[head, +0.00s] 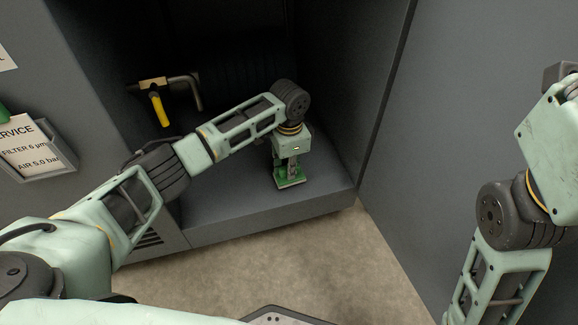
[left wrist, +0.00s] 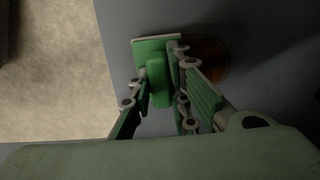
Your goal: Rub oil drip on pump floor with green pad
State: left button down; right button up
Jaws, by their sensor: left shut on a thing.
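The green pad (head: 290,182) has an upright green grip and a pale edge at its base. My left gripper (head: 288,168) is shut on its grip, which shows between the fingers in the left wrist view (left wrist: 158,82). The pad is at the grey pump floor (head: 245,205), near its front right part; I cannot tell if it touches. The brown oil drip (left wrist: 214,57) lies right of the pad in the left wrist view, partly hidden by a finger. In the head view I cannot make it out. My right gripper (head: 562,74) is at the right edge, partly cut off.
A brass valve with a yellow handle (head: 159,108) sticks out at the left of the bay. Grey walls bound the bay, with a dark ribbed body (head: 235,75) behind. A document holder (head: 42,150) hangs at the left. The beige floor (head: 340,260) in front is clear.

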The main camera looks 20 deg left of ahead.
pick_arm(q)
jog(key=shift+f, duration=0.8)
